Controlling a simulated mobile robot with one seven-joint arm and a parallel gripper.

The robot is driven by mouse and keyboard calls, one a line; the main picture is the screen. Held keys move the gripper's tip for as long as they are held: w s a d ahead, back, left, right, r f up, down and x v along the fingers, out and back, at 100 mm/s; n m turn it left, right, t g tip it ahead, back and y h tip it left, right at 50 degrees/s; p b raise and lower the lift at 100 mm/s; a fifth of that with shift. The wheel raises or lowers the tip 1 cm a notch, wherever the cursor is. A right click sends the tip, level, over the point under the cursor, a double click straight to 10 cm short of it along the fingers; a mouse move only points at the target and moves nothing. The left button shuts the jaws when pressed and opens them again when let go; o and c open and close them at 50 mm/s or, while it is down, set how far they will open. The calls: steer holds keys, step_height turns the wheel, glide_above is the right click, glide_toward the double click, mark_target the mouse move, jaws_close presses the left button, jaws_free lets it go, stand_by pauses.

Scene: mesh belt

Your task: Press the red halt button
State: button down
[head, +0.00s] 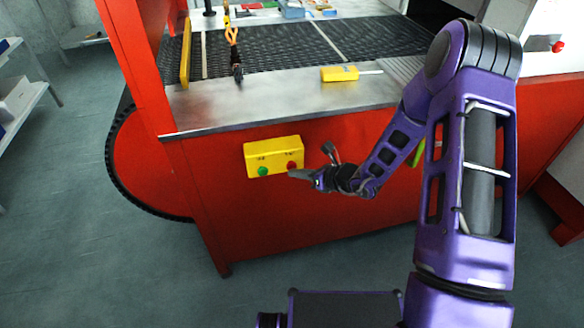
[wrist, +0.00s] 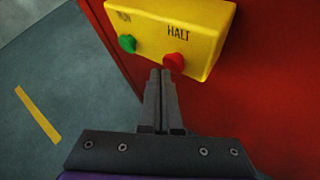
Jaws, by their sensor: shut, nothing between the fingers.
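The red halt button (head: 292,166) is on the right side of a yellow control box (head: 260,148) on the red front panel of the machine. In the wrist view the red button (wrist: 174,61) sits below the word HALT. The green button (head: 263,171) is to its left, below the word RUN. My gripper (head: 291,174) is shut and empty, with its tips just in front of and below the red button. In the wrist view the fingertips (wrist: 160,72) appear at the button's lower left edge. I cannot tell whether they touch it.
Above the box is a metal ledge (head: 215,106) with a dark mesh belt (head: 280,48) behind it. A yellow block-like tool (head: 340,74) lies on the ledge. Another red knob (head: 557,46) is at the far right. The floor (head: 70,220) at left is clear.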

steer(key=shift+w+a, duration=0.15)
steer(key=shift+w, duration=0.35)
stand_by(0.7)
steer(key=shift+s, duration=0.1)
steer(key=shift+s+d, duration=0.25)
steer(key=shift+s, duration=0.55)
steer(key=shift+b, duration=0.3)
steer(key=s, duration=0.2)
steer(key=s+d, duration=0.1)
steer(key=s, duration=0.1)
steer(key=shift+s+d+b, duration=0.2)
steer(key=shift+s+b, duration=0.15)
steer(key=shift+s, duration=0.05)
